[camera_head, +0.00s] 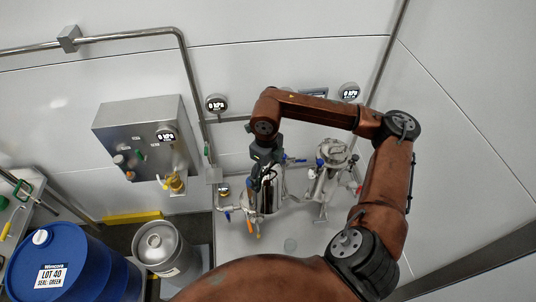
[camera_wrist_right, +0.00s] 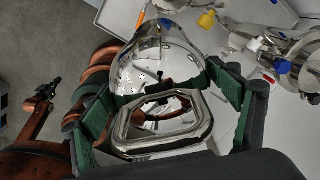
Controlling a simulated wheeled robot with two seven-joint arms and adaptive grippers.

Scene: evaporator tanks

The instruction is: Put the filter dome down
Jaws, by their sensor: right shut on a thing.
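The filter dome (camera_wrist_right: 150,62) is a mirror-bright metal dome with a squarish loop handle (camera_wrist_right: 122,145) on top. In the right wrist view the handle lies between the green-padded fingers of my right gripper (camera_wrist_right: 165,100), which is shut on it. In the head view my right gripper (camera_head: 263,172) points down over the shiny dome (camera_head: 268,198), among the valves of the left vessel. I cannot tell whether the dome's lower rim touches anything below, as it is hidden.
A second steel vessel (camera_head: 325,172) with clamps and a blue part stands close on the right. A control box (camera_head: 148,140), a steel keg (camera_head: 160,245) and a blue drum (camera_head: 65,265) are at left.

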